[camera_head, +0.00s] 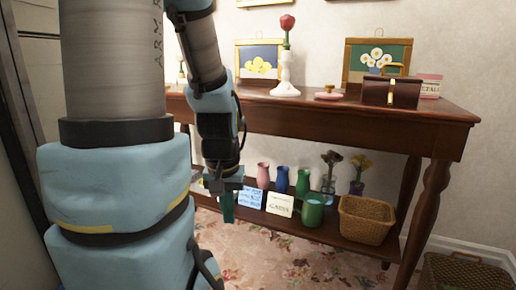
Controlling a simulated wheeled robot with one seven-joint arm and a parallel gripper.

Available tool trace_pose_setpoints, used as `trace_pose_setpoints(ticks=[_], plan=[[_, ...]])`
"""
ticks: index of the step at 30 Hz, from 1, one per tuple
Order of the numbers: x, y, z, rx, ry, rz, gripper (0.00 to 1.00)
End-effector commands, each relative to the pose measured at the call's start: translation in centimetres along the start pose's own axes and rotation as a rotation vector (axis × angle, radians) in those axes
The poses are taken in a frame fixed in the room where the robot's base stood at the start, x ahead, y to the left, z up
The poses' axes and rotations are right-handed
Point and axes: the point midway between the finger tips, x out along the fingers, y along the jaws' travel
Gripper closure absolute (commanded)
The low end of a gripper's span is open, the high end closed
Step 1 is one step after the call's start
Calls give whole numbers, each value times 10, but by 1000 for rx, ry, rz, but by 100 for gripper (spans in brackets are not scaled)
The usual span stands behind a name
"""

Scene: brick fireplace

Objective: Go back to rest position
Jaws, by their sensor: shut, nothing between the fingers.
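My gripper (227,205) hangs at the end of my bent arm, pointing down in front of the lower shelf of a brown wooden console table (360,116). Its fingers are shut with nothing between them. It is to the left of a blue-and-white card (251,198) on the shelf. I cannot tell how far it is from the shelf's edge. My own arm covers much of the left half of the view.
The lower shelf holds a white card (280,203), several small vases, a green cup (312,213) and a wicker basket (366,220). A rose in a white vase (286,72) and a brown box (391,91) stand on top. Patterned carpet (290,262) lies clear in front.

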Motion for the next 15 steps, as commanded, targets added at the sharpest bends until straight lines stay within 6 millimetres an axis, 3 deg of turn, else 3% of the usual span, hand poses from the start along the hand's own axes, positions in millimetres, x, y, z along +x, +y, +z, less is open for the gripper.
trace_pose_setpoints(ticks=[1,8,15], plan=[[-18,0,-2,0,0,0,100],[-69,0,-10,1,1,-1,100],[-144,1,-21,1,2,-1,100]])
